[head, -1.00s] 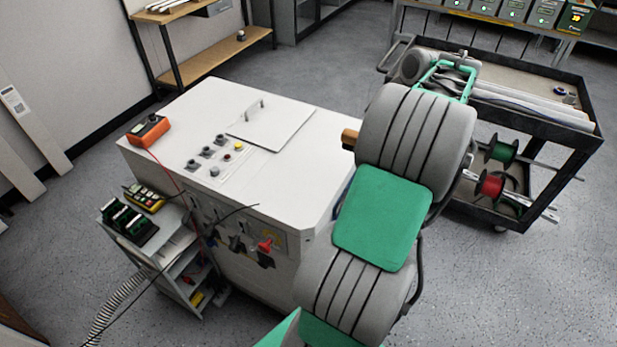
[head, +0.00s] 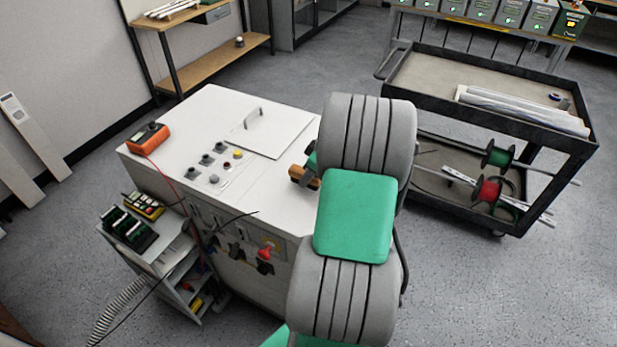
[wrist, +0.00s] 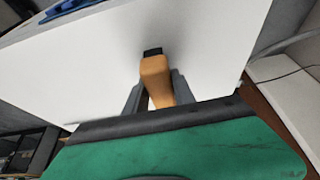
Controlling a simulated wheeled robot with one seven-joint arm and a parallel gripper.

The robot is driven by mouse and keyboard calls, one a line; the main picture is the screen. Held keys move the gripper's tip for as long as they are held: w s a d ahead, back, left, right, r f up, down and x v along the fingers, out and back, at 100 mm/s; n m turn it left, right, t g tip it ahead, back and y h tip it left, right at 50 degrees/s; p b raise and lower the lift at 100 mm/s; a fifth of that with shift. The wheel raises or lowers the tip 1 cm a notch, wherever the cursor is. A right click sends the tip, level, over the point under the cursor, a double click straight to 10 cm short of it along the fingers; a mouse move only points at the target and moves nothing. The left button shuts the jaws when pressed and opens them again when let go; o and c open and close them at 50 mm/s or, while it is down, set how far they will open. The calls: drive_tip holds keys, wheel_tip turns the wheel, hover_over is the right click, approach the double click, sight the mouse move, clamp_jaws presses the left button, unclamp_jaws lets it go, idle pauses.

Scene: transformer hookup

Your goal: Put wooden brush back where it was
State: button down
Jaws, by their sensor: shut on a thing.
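The wooden brush (head: 304,178) shows in the head view as a short brown block at the right side of the white cabinet's top. In the wrist view, its tan wooden body (wrist: 155,76) with a dark end stands between the two grey fingers. My gripper (wrist: 157,92) is shut on it. In the head view, my gripper (head: 311,168) is mostly hidden behind my arm. The bristles cannot be made out. I cannot tell whether the brush touches the cabinet top.
The white cabinet (head: 215,130) has a raised-handle lid (head: 272,132), several knobs (head: 206,160) and an orange meter (head: 148,137). A small cart (head: 150,250) with a green-black device stands at left. A black cart (head: 440,85) with tubes and wire spools stands at right.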

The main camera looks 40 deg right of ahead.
drive_tip(key=shift+d+f, duration=0.1)
drive_tip(key=shift+f, duration=0.8)
drive_tip(key=c, duration=1.1)
unclamp_jaws()
drive_tip(key=shift+o, duration=0.2)
drive_tip(key=shift+r, duration=0.3)
drive_tip(key=b+v, duration=0.1)
drive_tip(key=v, duration=1.1)
drive_tip(key=w+a+r+m+g, duration=0.1)
drive_tip(key=w+a+r, duration=0.15)
drive_tip(key=a, duration=1.65)
drive_tip(key=s+a+f+m, duration=0.1)
drive_tip(key=s+a, duration=0.3)
drive_tip(key=a, duration=0.3)
drive_tip(key=s+a+f+m+h, duration=0.1)
drive_tip(key=s+a, duration=0.3)
drive_tip(key=a, duration=0.3)
drive_tip(key=shift+m, duration=0.4)
